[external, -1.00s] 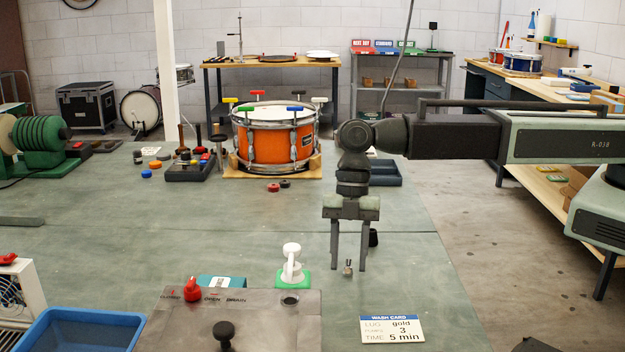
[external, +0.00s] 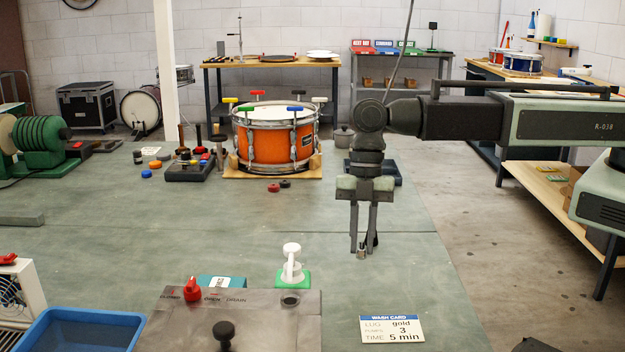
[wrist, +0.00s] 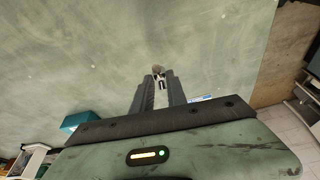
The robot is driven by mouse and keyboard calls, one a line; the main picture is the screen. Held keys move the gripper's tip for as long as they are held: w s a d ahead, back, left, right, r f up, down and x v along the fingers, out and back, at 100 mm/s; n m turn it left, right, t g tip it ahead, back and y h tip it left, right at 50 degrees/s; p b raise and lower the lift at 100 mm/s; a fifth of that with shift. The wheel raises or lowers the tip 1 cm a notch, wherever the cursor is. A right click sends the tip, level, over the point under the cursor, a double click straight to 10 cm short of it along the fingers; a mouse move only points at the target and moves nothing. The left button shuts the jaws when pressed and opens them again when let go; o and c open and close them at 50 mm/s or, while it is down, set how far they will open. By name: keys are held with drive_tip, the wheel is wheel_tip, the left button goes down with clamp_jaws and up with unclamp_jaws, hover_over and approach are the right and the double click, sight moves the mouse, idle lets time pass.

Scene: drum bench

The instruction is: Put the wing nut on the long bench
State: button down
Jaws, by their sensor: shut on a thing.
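My gripper (external: 362,246) hangs pointing down above the green-topped bench. It is shut on a small metallic thing, apparently the wing nut (external: 361,253), held at the fingertips. In the wrist view the nut (wrist: 158,71) shows brownish with a pale part between the fingers (wrist: 158,86). Its exact shape is too small to tell. The long wood-topped bench (external: 550,82) runs along the right wall, beyond my arm, with drums and small items on it.
An orange drum (external: 275,140) and a dark tray (external: 389,177) stand behind. Bare green surface lies left of my gripper.

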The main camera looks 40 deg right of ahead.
drive_tip(key=s+d, duration=0.5)
drive_tip(key=d, duration=0.2)
drive_tip(key=s+d+r+p, duration=0.1)
drive_tip(key=s+d, duration=0.2)
drive_tip(key=shift+s+d+r, duration=0.1)
drive_tip(key=shift+s+d, duration=0.15)
drive_tip(key=shift+s, duration=0.05)
drive_tip(key=shift+a, duration=0.1)
